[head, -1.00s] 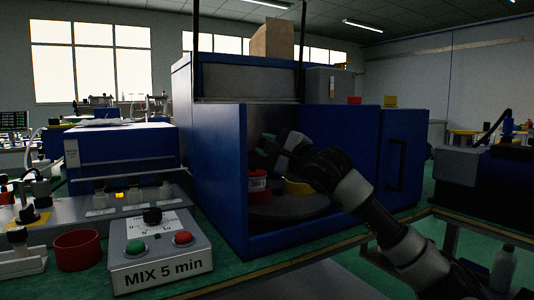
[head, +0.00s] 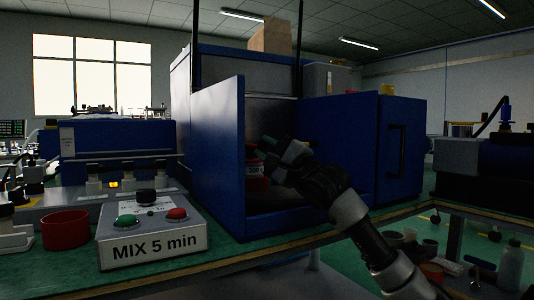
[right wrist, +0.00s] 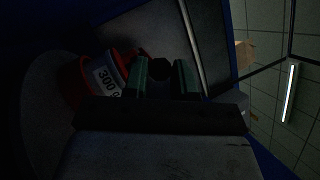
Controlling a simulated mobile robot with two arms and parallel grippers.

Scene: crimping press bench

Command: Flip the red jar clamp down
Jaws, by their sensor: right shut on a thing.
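The red jar (head: 255,174) with a white label stands inside the open blue cabinet, behind its left wall. In the right wrist view the red jar (right wrist: 78,84) shows its label reading 300 g. My right gripper (head: 267,149) reaches into the cabinet from the right, at the height of the jar's top. In the right wrist view its green fingers (right wrist: 161,75) are shut on a dark knob-like part (right wrist: 160,68) close to the jar's red top, which looks like the clamp's handle. The rest of the clamp is too dark to make out. My left gripper is not in view.
The blue cabinet's left wall (head: 215,160) and right front panel (head: 345,145) flank the opening. A grey control box (head: 152,240) marked MIX 5 min, with green and red buttons, stands at the front left. A red cup (head: 66,229) stands beside it.

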